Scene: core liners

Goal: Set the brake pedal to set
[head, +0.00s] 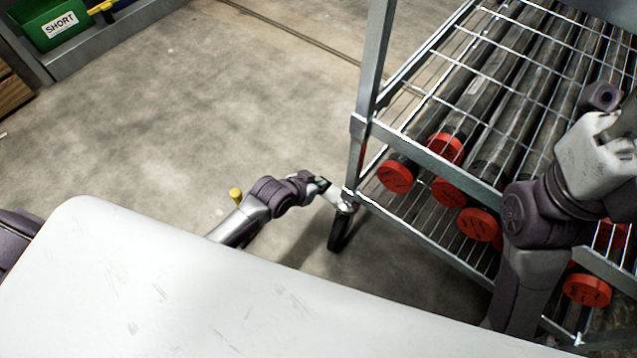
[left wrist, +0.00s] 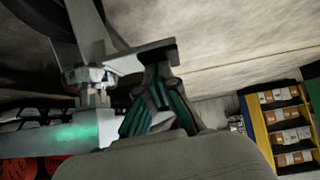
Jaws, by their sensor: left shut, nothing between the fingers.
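The brake pedal (head: 333,193) is a small pale metal lever at the caster (head: 338,232) under the near corner of the wire rack. In the left wrist view the pedal (left wrist: 145,58) is a grey flat tab reaching right from the caster stem, with the dark wheel (left wrist: 45,25) at upper left. My left gripper (head: 323,186) is at the pedal's outer end. Its green-lined fingers (left wrist: 157,92) are shut and empty, close against the pedal's end; whether they touch I cannot tell. My right arm shows at the right, but its gripper is not visible.
The wire rack (head: 436,160) holds several dark tubes with red end caps (head: 395,176). A rack post (head: 371,80) rises just above the caster. A green bin (head: 50,22) stands at upper left. Yellow shelving (left wrist: 278,118) shows in the left wrist view.

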